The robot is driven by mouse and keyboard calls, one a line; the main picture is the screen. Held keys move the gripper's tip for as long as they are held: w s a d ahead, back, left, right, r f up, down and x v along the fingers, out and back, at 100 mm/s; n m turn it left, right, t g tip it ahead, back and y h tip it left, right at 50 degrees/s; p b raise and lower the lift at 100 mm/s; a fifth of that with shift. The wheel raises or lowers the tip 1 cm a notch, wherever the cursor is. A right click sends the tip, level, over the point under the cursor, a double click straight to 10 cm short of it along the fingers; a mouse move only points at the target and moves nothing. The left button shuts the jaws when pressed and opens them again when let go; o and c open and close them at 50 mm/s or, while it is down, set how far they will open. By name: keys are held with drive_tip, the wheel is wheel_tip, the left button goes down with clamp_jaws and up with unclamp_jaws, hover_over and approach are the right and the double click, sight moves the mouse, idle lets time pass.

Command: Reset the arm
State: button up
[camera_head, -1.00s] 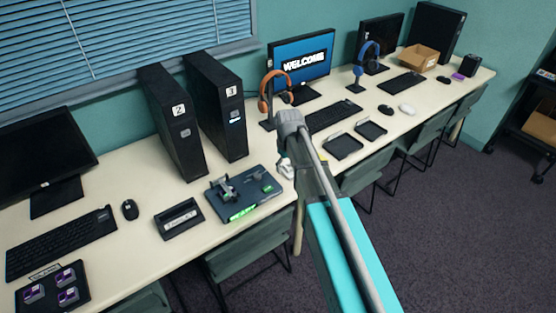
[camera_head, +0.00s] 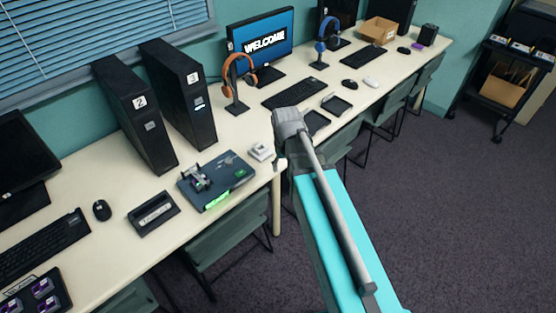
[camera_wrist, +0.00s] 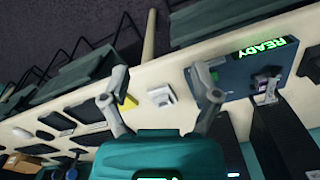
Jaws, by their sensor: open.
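My arm (camera_head: 335,225) reaches up over the front edge of the long desk (camera_head: 85,240). In the head view the gripper is mostly hidden behind the arm. A small white device (camera_head: 261,151) lies on the desk just left of the arm; it also shows between the fingers in the wrist view (camera_wrist: 161,96), apart from them.
A dark board with a green lit sign (camera_head: 217,180) lies left of the arm. Towers (camera_head: 135,115), an orange headset (camera_head: 238,75) and a monitor (camera_head: 262,45) stand behind. Green chairs (camera_head: 215,240) line the desk's front. The floor at right (camera_head: 450,220) is clear.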

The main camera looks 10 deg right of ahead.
drive_tip(key=shift+s+d, duration=0.25)
drive_tip(key=shift+s, duration=0.05)
drive_tip(key=s+d+m, duration=0.2)
drive_tip(key=s+d, duration=0.1)
drive_tip(key=s, duration=0.3)
drive_tip(key=shift+m, duration=0.3)
drive_tip(key=shift+d, duration=0.1)
drive_tip(key=shift+c, duration=0.3)
idle(1.7)
